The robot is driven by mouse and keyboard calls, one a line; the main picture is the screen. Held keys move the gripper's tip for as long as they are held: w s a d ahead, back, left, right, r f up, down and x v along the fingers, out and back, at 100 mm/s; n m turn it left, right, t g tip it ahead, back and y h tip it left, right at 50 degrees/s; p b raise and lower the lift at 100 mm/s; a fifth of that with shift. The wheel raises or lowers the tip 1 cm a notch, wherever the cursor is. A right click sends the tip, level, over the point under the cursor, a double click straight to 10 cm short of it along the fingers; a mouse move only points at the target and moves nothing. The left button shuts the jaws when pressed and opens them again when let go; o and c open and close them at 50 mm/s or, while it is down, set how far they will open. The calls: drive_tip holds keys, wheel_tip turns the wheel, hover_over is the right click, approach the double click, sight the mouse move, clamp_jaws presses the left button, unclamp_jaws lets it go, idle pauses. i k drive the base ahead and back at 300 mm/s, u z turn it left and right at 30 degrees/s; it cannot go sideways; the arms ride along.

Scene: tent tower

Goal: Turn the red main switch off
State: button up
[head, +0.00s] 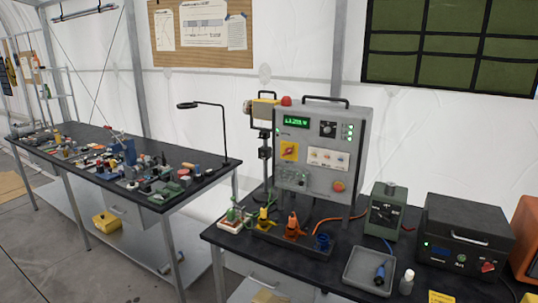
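A grey control box (325,150) stands upright on the black bench at the right. On its front left is a red rotary switch on a yellow square plate (289,151). The red handle appears slanted, but its exact position is too small to read. A green display (297,122) is lit above it, and small green lights (350,131) glow at the upper right of the box. A round orange-red button (338,186) sits low on the box front. My gripper is not in view.
Coloured connectors (292,226) and cables stand before the box. A grey tray (370,271) holding a blue-black plug, a small bottle (406,282), a green meter (386,211) and a black case (465,240) sit to its right. A cluttered bench (185,203) stands left; floor shows between benches.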

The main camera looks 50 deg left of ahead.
sight(288, 150)
drive_tip(key=u, duration=1.2)
drive_tip(key=i, duration=1)
drive_tip(key=u, duration=0.05)
